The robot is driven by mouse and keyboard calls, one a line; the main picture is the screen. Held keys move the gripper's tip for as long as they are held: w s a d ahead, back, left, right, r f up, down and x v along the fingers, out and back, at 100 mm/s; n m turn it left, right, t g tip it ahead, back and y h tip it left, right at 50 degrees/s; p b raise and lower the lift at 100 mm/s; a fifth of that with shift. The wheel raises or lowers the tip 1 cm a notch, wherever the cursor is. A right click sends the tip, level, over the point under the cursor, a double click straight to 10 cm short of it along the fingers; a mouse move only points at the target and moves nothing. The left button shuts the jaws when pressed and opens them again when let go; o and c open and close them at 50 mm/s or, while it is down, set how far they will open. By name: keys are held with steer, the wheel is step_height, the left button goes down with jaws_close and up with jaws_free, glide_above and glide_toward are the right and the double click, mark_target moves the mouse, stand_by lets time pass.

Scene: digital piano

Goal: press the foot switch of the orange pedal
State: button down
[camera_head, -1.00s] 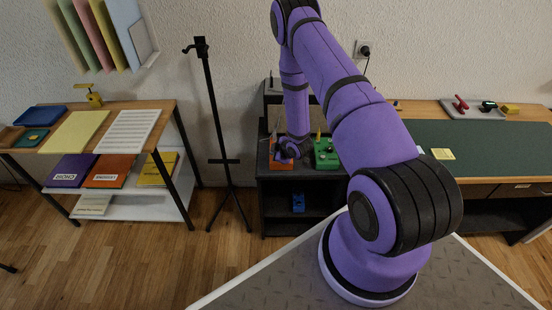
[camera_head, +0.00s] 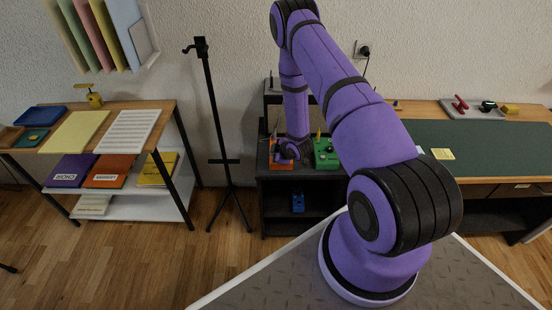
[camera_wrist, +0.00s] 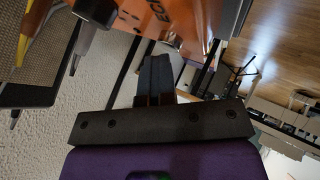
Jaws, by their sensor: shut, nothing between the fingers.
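The orange pedal (camera_head: 275,162) stands on top of the black shelf unit, left of the green pedal (camera_head: 325,154). My gripper (camera_head: 286,158) is over the orange pedal in the head view and covers part of it. In the wrist view the orange pedal (camera_wrist: 184,22) fills the upper middle, with part of the lettering "ECHO" on its face. My gripper's black fingers (camera_wrist: 155,60) are together and empty, with their tips close to the pedal's face. I cannot tell whether they touch it. The foot switch cannot be made out clearly.
A blue pedal (camera_head: 298,202) sits on the lower shelf of the black unit (camera_head: 270,188). A black stand (camera_head: 213,110) rises to its left. A green-topped desk (camera_head: 490,145) is at the right, and a wooden table with folders (camera_head: 150,105) at the left.

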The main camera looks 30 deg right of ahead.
steer(key=shift+r, duration=3.2)
